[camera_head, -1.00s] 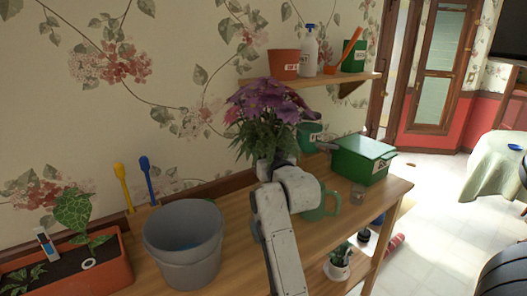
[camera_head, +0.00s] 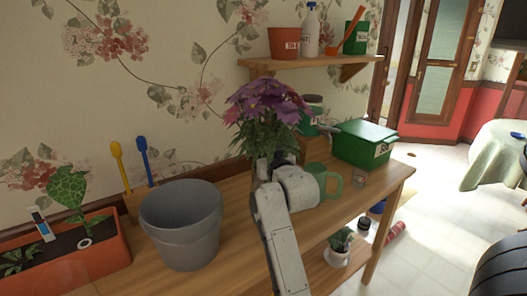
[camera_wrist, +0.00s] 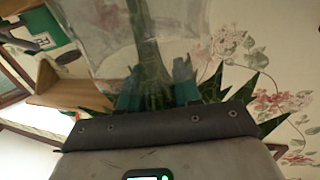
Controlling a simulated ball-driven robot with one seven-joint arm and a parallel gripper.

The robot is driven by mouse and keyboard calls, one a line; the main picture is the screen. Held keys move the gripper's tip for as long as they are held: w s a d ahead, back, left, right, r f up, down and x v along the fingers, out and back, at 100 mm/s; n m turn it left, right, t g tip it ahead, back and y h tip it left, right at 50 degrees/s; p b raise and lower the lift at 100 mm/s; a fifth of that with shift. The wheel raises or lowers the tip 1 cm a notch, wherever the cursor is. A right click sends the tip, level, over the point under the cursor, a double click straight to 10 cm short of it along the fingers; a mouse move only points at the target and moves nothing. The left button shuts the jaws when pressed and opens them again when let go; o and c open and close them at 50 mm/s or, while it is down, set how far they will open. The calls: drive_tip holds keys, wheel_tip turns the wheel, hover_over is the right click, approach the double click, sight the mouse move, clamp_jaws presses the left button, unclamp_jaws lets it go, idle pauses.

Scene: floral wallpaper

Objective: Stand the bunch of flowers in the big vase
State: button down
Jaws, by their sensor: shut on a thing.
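The bunch of purple and pink flowers (camera_head: 265,105) with green leaves stands upright above the wooden table. My gripper (camera_wrist: 158,88) is shut on its green stems (camera_wrist: 152,65), which show between the two teal fingers in the wrist view. A large clear glass vase (camera_wrist: 95,35) fills the top middle of the wrist view, and the stems show through its glass. I cannot tell for sure whether they are inside it or behind it. In the head view my wrist hides most of the stems and the vase.
A grey bucket (camera_head: 180,235) stands left on the table (camera_head: 235,215), by a planter (camera_head: 70,268). A green mug (camera_head: 325,178) and green box (camera_head: 364,142) stand right of my wrist. A wall shelf (camera_head: 315,68) with pots and a spray bottle hangs close behind the flowers.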

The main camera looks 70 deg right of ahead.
drive_tip(key=c, duration=0.7)
unclamp_jaws()
drive_tip(key=b+v, duration=0.1)
drive_tip(key=v, duration=0.9)
drive_tip(key=shift+s+a, duration=0.25)
drive_tip(key=shift+s, duration=0.05)
